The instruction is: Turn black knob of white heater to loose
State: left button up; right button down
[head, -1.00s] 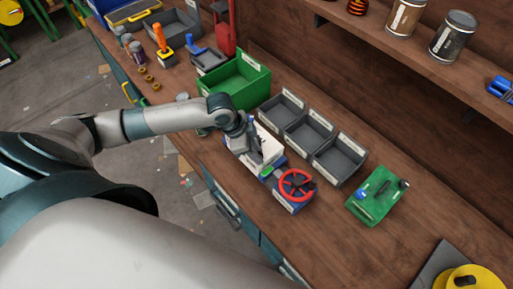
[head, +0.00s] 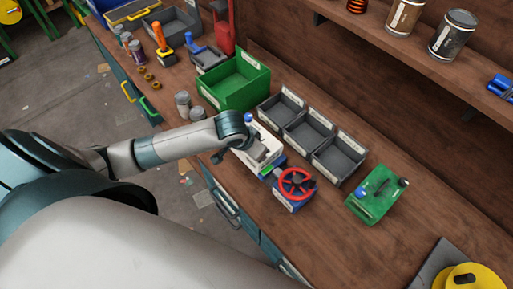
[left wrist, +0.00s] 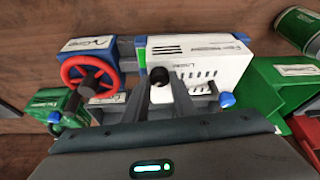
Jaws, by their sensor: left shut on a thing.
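The white heater (head: 268,140) stands on the bench, in front of the grey bins, with blue parts at its edges. In the left wrist view its white labelled face (left wrist: 205,62) fills the middle. Its black knob (left wrist: 159,75) shows on that face, at the fingertips. My left gripper (left wrist: 168,88) is shut on the black knob; the fingers partly hide it. In the head view my left wrist hangs over the near left side of the heater and hides part of it. My right gripper is in neither view.
A red handwheel on a blue box (head: 292,203) stands close beside the heater. A green box with levers (head: 366,208) is further right. Grey bins (head: 337,172) and a green bin (head: 257,85) line the back.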

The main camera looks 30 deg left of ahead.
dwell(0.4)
pick_arm(q)
jog(key=o, duration=1.1)
